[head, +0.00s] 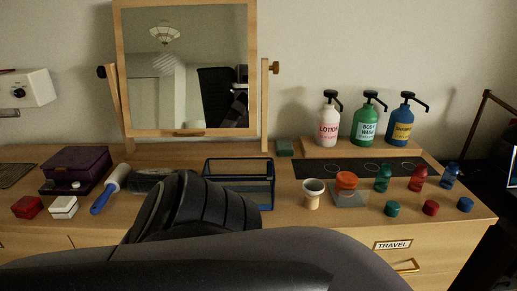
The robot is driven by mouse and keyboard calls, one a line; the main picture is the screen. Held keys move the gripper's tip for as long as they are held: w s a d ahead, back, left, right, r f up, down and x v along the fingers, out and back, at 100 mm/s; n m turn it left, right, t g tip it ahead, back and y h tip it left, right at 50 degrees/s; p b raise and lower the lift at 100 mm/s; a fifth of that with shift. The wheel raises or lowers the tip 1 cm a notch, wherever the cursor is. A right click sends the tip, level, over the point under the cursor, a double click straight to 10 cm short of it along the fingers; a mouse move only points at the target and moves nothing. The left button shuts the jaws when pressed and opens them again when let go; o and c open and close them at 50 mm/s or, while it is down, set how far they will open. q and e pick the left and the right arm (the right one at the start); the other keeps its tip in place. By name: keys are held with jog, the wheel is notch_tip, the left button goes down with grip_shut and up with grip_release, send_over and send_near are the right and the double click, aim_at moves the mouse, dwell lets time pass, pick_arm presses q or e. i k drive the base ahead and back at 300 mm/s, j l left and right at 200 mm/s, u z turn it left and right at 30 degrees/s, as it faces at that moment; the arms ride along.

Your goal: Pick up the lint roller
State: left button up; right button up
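The lint roller (105,195) lies at the left of the wooden dresser top in the head view. Its blue handle points to the lower left and its white roller to the upper right. A dark grey shape (150,180) is just right of the roller; I cannot tell what it is. One of my dark arms crosses the bottom and middle of the view, with a ribbed section right of the lint roller. I cannot make out fingers of either gripper.
A purple box (77,170) and small red (27,207) and white (63,207) boxes sit left of the roller. A blue-edged glass box (262,193) is right of my arm. A mirror (190,75) stands behind. Cup (313,194), jars and pump bottles fill the right side.

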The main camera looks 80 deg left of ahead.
aim_at(114, 183)
jog(key=u, duration=3.65)
